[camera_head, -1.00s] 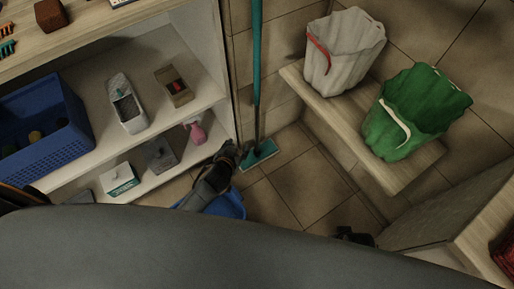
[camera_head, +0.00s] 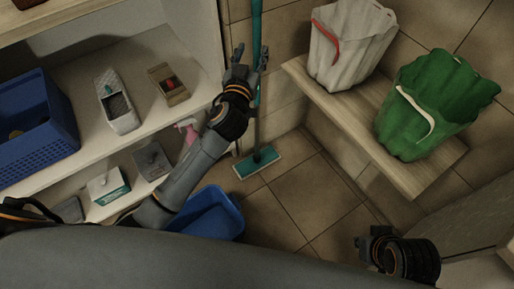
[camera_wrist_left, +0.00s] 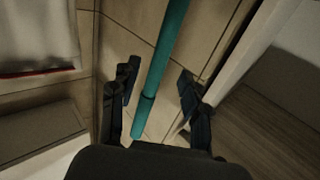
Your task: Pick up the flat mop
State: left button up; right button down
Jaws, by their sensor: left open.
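The flat mop has a teal handle (camera_head: 257,28) that stands near upright in the corner beside the shelf. Its flat teal and white head (camera_head: 259,162) rests on the tiled floor. My left gripper (camera_head: 250,58) is open at the handle, with its fingers pointing up in the head view. In the left wrist view the teal handle (camera_wrist_left: 163,62) runs between the two spread fingers (camera_wrist_left: 158,88), with gaps on both sides. My right gripper (camera_head: 372,243) shows at the lower right, away from the mop; its fingers are too small and dark to read.
A shelf (camera_head: 140,55) with a blue basket (camera_head: 45,140) and boxes stands on the left. A blue bin (camera_head: 212,216) sits on the floor below my left arm.

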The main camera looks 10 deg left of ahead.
aim_at(256, 39)
pick_arm(q)
jog(key=shift+w+b, duration=0.4)
jog(key=shift+w, duration=3.15)
grip_shut()
jog(key=shift+r, duration=0.2)
